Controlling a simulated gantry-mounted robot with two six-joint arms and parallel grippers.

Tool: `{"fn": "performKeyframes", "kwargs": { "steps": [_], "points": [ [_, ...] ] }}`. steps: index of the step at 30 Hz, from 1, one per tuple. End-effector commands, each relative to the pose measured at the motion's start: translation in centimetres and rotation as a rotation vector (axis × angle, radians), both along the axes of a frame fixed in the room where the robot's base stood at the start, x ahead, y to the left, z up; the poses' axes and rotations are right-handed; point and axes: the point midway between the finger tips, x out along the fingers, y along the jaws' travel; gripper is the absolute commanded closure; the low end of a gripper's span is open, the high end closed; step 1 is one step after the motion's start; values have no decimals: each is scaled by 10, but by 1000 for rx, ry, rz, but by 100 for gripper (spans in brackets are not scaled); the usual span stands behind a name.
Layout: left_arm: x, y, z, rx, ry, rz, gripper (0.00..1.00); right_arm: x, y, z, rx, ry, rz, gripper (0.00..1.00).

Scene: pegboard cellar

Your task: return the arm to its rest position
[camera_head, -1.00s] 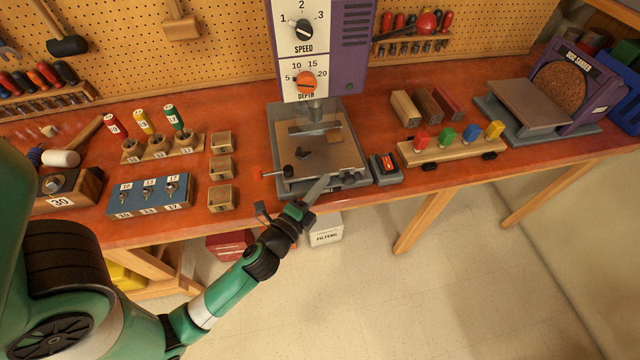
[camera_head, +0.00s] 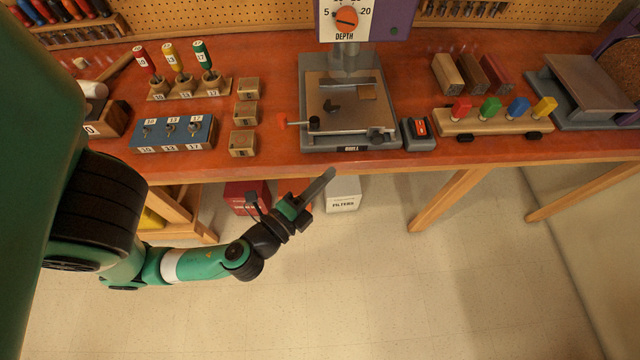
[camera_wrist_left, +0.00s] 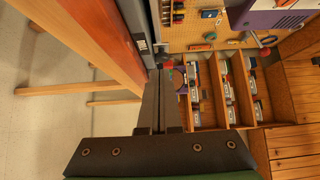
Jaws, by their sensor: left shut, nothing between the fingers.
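My left arm, green and black, comes in from the left in the head view. Its gripper (camera_head: 318,187) is shut and empty, in front of the bench's front edge and over the floor. The two grey fingers lie together and point up and to the right. In the left wrist view the closed fingers (camera_wrist_left: 158,105) stand in the middle of the picture with nothing between them. My right gripper is not in view.
The orange-red workbench (camera_head: 275,165) runs across the view. Below are a white filters box (camera_head: 343,195) and a bench leg (camera_head: 450,200). The floor in front is clear.

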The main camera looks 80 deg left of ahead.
Motion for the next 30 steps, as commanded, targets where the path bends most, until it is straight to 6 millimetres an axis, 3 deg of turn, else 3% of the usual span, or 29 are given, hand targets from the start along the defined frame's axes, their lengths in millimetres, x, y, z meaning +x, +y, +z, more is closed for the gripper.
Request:
{"fn": "performKeyframes", "kwargs": {
  "steps": [7, 22, 26, 30],
  "points": [
    [-13, -10, 3, 2, -1, -2, 100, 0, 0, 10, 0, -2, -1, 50],
    [-12, -8, 6, -3, -17, 12, 100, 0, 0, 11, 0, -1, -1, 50],
    [13, -7, 39, -39, -140, 46, 100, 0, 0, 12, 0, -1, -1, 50],
    [61, -5, 107, -173, -390, 71, 100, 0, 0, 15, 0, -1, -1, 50]
  ]
}}
